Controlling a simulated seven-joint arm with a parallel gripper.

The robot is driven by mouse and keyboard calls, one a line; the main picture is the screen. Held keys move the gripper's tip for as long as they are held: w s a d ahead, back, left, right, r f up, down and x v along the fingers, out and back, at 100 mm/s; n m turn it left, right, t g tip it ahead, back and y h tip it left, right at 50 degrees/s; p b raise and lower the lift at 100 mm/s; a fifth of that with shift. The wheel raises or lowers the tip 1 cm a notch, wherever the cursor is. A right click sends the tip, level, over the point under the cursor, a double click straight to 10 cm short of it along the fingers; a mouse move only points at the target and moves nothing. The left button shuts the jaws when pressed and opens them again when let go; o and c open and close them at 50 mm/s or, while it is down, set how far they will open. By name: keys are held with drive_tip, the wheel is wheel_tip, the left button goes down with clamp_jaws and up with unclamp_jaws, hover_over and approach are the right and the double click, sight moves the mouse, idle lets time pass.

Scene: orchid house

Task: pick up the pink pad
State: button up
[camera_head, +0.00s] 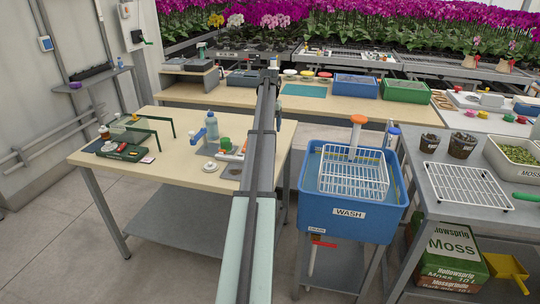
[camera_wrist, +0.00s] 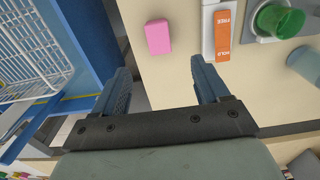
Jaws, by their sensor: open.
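The pink pad (camera_wrist: 158,37) is a small block with rounded corners. It lies flat on the pale tabletop (camera_wrist: 160,85) in the wrist view, near the table's edge. My gripper (camera_wrist: 161,67) is open and empty. The pad is beyond the fingertips, roughly in line with the gap between them and apart from both. In the head view I cannot make out the pad, and my arm hides part of that table (camera_head: 190,175).
A blue bottle (camera_head: 212,127) stands left of my arm.

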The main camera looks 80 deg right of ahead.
wheel_tip(320, 180, down, 14)
drive_tip(key=shift+s+d+r, duration=0.1)
drive_tip(key=shift+s+r, duration=0.05)
idle(0.7)
drive_tip(key=shift+c, duration=0.2)
drive_tip(key=c, duration=1)
wheel_tip(320, 180, up, 10)
drive_tip(key=shift+r, duration=0.1)
